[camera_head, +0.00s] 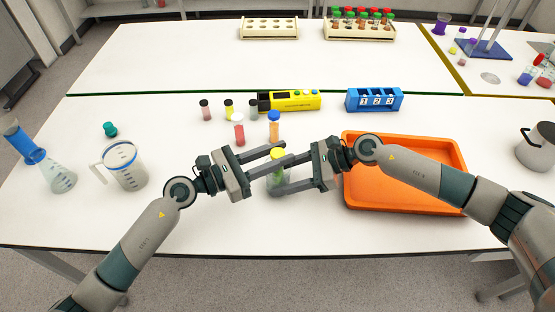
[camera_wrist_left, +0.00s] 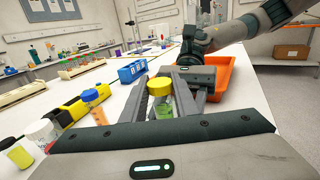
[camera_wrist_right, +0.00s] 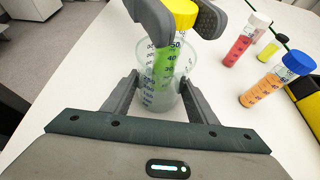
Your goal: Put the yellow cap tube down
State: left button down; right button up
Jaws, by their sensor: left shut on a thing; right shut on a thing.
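The yellow cap tube (camera_head: 278,154) with green liquid is upright in my left gripper (camera_head: 284,159), which is shut on it near the cap. It also shows in the left wrist view (camera_wrist_left: 162,87) and the right wrist view (camera_wrist_right: 165,62). My right gripper (camera_head: 277,176) is shut on a clear graduated beaker (camera_wrist_right: 143,88). In the right wrist view the tube's lower part shows through the beaker wall and seems to be inside it. Whether the tube touches the beaker's bottom is hidden.
A blue-capped orange tube (camera_head: 273,127) and a pale-capped red tube (camera_head: 239,131) stand just behind. Several small vials, a yellow device (camera_head: 294,101) and a numbered blue rack (camera_head: 374,99) stand farther back. An orange tray (camera_head: 440,205) is right, a jug (camera_head: 126,170) left. The front table is clear.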

pick_arm(q)
jog(key=shift+f, duration=1.2)
jog(key=shift+f, duration=0.15)
jog(key=c, duration=1.4)
grip_release()
jog(key=v, duration=1.2)
pick_arm(e)
jog(key=o, duration=0.9)
jog(key=shift+d, duration=0.1)
